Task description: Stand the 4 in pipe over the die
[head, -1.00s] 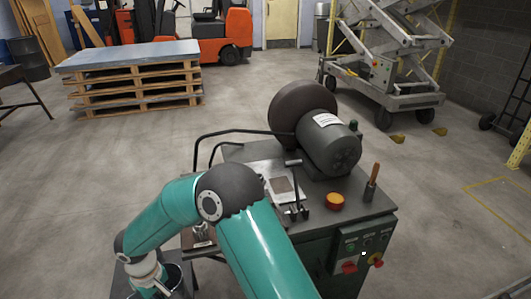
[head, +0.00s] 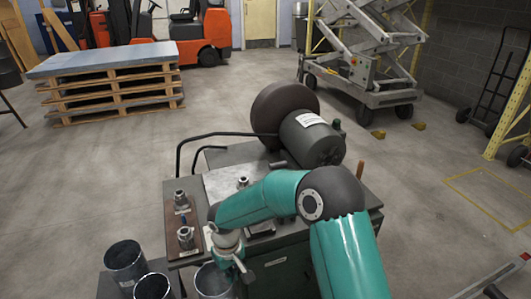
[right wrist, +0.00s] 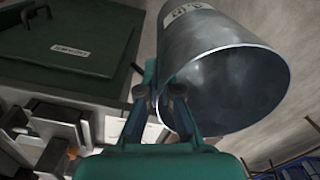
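My right gripper (head: 240,266) is low beside the left end of the machine. Its fingers (right wrist: 159,97) are on the wall of a grey metal pipe (right wrist: 205,40), one on each side of the rim. The pipe's open end faces the wrist camera, with a pale label on its side that is hard to read. In the head view this pipe (head: 214,284) hangs just left of the gripper, partly cut by the frame. Metal dies, one at the back (head: 182,200) and one in front (head: 186,238), stand on a brown board. Which die is meant cannot be told. My left gripper is out of view.
Two other pipes, one behind (head: 125,262) and one in front (head: 153,288), stand at lower left. The green machine (head: 285,275) carries a grey motor (head: 314,138) and a black bent rail (head: 190,142). A pallet stack (head: 110,90) stands far behind. The floor between is clear.

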